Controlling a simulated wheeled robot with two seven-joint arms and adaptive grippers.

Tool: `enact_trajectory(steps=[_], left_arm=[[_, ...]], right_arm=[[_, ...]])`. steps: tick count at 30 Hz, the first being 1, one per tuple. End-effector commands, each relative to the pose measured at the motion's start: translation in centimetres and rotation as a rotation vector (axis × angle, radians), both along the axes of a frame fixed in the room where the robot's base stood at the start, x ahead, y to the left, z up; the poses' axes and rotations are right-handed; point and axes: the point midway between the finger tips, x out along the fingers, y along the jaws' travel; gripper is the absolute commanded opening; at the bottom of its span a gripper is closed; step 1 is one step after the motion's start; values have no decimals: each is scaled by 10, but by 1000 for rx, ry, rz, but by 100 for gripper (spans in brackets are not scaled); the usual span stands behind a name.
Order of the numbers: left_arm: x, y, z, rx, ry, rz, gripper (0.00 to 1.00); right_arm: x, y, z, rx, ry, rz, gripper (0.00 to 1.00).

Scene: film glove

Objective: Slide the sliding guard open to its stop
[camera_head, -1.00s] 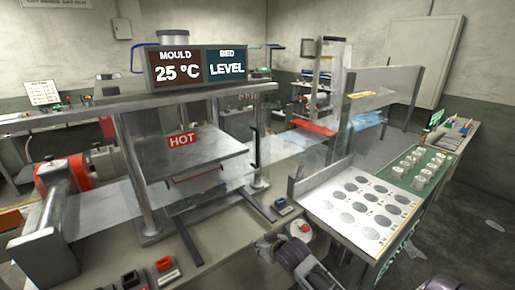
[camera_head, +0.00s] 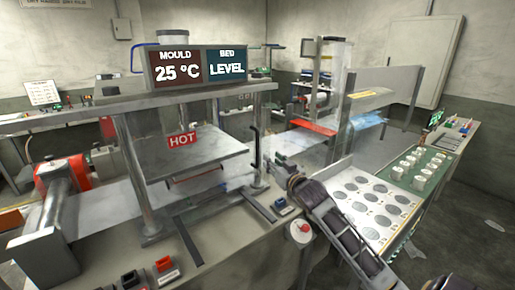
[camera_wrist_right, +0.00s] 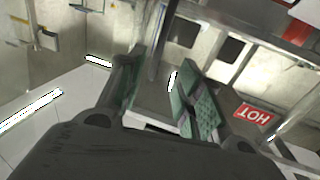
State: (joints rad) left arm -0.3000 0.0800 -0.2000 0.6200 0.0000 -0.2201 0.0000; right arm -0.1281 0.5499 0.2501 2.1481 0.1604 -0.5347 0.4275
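The sliding guard appears to be a clear panel on the front of the press; its sheet is hard to make out. A black upright handle (camera_head: 255,148) stands beside the press's right post, likely the guard's handle. My right gripper (camera_head: 277,162) is just to the right of the handle, apparently apart from it. In the right wrist view its two green-padded fingers (camera_wrist_right: 160,98) are spread, with nothing clearly held between them. The handle cannot be told for certain in that view. My left gripper is not in view.
The press carries a red HOT sign (camera_head: 182,140) and a display (camera_head: 208,66) reading 25 °C and LEVEL. A red button (camera_head: 303,228) is at the front bench edge. A white tray with round recesses (camera_head: 340,196) lies partly behind my right arm.

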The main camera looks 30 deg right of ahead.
Motion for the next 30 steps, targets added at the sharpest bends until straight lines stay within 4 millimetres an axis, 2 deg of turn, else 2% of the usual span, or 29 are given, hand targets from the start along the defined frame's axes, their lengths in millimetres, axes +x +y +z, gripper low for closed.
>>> enact_trajectory(steps=[11, 30], left_arm=[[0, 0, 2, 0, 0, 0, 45], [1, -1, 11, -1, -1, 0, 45]], right_arm=[[9, -1, 0, 0, 1, 0, 35], [56, -7, 1, -1, 0, 0, 35]])
